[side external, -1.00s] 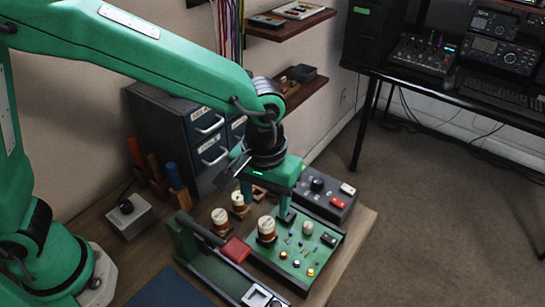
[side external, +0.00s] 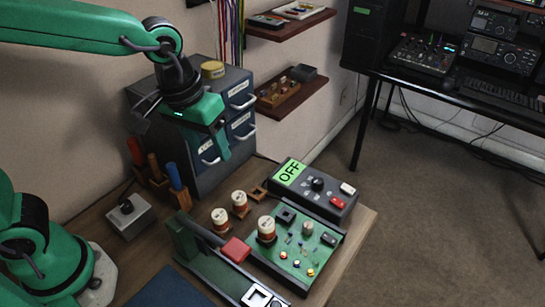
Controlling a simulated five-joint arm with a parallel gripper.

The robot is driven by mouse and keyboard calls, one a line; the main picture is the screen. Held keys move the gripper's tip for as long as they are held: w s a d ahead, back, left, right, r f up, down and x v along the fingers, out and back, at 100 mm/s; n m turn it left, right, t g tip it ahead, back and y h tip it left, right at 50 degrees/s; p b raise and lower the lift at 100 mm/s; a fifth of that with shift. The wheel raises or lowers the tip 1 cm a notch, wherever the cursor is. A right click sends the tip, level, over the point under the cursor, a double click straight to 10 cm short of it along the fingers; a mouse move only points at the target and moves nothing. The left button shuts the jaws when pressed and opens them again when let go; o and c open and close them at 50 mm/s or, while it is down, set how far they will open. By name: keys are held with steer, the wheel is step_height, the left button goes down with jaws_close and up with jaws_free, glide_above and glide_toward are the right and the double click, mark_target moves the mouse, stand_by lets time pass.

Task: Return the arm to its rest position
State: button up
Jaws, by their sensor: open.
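My gripper (side external: 219,146) is raised in front of the blue-grey drawer cabinet (side external: 236,92), clear of the bench, with its fingers pointing down. It is open and I see nothing between its fingers, though one finger is partly hidden. My green arm reaches in from the upper left. Below and to the right, a green circuit board (side external: 270,262) lies on the bench with a wound coil, a dark square socket (side external: 286,215) and small coloured parts on it. Behind it is a dark control box (side external: 337,213) with a black knob (side external: 317,184) and a green display (side external: 290,172) reading OFF.
Two more coils (side external: 239,201) stand left of the board. A red block (side external: 236,250) sits on a dark fixture in front. A grey box with a black knob (side external: 127,206) and upright coloured-handled tools (side external: 174,177) stand at left. Wall shelves (side external: 291,88) are behind.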

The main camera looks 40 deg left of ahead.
steer(key=s+a+r+t, duration=0.1)
steer(key=s+a, duration=0.3)
steer(key=a, duration=0.2)
steer(key=s+a+r+m+t, duration=0.1)
steer(key=s+a+t, duration=0.1)
steer(key=s+a, duration=0.2)
steer(key=a, duration=0.3)
steer(key=shift+s+r+t+y, duration=0.25)
steer(key=shift+r+t+y, duration=0.05)
steer(key=shift+r+y, duration=0.1)
